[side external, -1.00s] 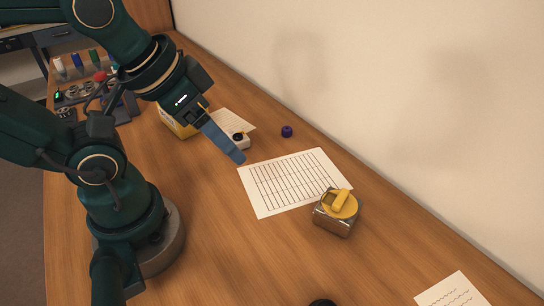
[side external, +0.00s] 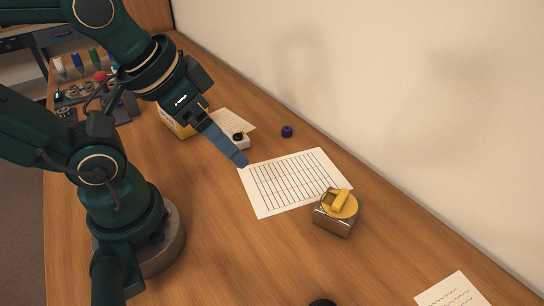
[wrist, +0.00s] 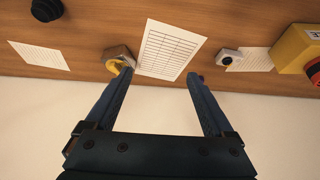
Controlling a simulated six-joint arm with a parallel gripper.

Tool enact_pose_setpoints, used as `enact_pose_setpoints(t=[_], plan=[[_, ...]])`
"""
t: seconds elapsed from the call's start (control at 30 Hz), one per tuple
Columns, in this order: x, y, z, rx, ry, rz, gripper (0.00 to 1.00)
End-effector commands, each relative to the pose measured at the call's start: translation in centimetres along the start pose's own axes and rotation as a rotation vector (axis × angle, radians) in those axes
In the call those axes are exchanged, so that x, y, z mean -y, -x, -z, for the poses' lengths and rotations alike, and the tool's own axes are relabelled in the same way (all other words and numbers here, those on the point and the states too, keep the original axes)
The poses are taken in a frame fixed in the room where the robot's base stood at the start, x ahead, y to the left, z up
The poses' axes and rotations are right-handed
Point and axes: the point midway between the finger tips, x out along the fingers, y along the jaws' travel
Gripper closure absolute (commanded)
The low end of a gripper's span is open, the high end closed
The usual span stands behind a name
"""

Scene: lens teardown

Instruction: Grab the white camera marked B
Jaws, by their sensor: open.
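A small white camera (side external: 241,142) with a black round lens lies on the wooden table, beside a sheet of paper. It also shows in the wrist view (wrist: 229,56), to the right of my fingers. No letter B can be read on it. My gripper (side external: 239,160) is above the table, its blue fingertips appearing near the camera and the corner of the gridded sheet in the side view. In the wrist view my gripper (wrist: 160,73) has its two fingers wide apart with nothing between them but the view of the gridded sheet.
A gridded sheet (side external: 293,182) lies mid-table. A metal box with a yellow knob (side external: 337,212) stands at its near corner. A small purple cap (side external: 287,131) lies near the wall. A yellow box (wrist: 299,50) stands beyond the camera.

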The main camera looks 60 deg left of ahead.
Motion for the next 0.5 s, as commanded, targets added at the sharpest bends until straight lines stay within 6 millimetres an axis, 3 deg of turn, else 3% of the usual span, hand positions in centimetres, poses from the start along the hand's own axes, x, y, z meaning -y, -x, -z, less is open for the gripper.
enact_pose_setpoints(t=[0.17,0.5], plan=[[2.0,0.2,0.0,0.028,-0.133,0.089,0.12],[8.5,-1.6,1.1,0.353,-0.564,0.342,0.12]])
